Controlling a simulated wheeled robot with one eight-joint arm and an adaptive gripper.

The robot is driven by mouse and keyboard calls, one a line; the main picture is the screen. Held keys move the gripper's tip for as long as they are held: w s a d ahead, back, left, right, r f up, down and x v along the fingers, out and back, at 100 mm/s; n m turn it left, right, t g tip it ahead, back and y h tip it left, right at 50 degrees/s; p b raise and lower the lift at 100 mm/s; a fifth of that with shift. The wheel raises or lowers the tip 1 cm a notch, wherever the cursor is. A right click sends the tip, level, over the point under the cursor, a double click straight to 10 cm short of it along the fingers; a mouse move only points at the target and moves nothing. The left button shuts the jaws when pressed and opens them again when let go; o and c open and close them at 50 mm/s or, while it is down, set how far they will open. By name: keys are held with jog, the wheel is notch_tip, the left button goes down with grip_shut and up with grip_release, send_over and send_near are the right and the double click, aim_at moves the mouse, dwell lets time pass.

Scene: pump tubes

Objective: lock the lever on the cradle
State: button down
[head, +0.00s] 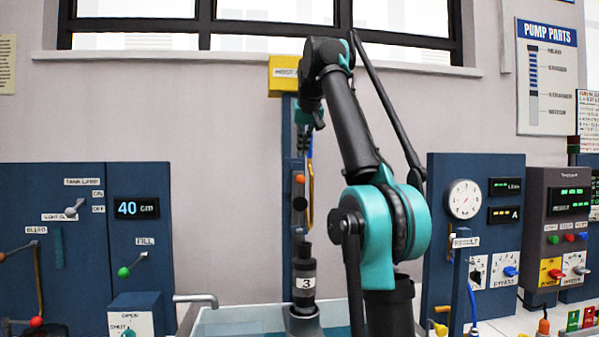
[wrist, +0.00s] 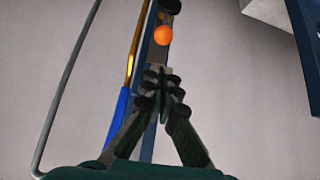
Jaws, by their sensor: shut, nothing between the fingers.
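An orange ball knob (head: 300,179), which looks like the end of the lever, is in front of the blue upright post in the head view. It also shows in the wrist view (wrist: 162,35), just beyond my fingertips. My gripper (wrist: 163,82) is shut and empty, its fingers pointing toward the knob with a visible gap. In the head view my gripper (head: 304,146) is above the knob. A dark cylinder labelled 3 (head: 305,283) stands upright below, in a grey collar. I cannot tell which part is the cradle, or whether the lever is locked.
A yellow hoist box (head: 284,75) tops the blue post. A yellow-and-blue hook-like rod (wrist: 127,88) runs close to the left of my fingers. Blue control panels (head: 68,225) stand left and right.

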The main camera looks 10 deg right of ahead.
jog(key=shift+w+f, duration=0.1)
jog(key=x, duration=1)
dwell(0.6)
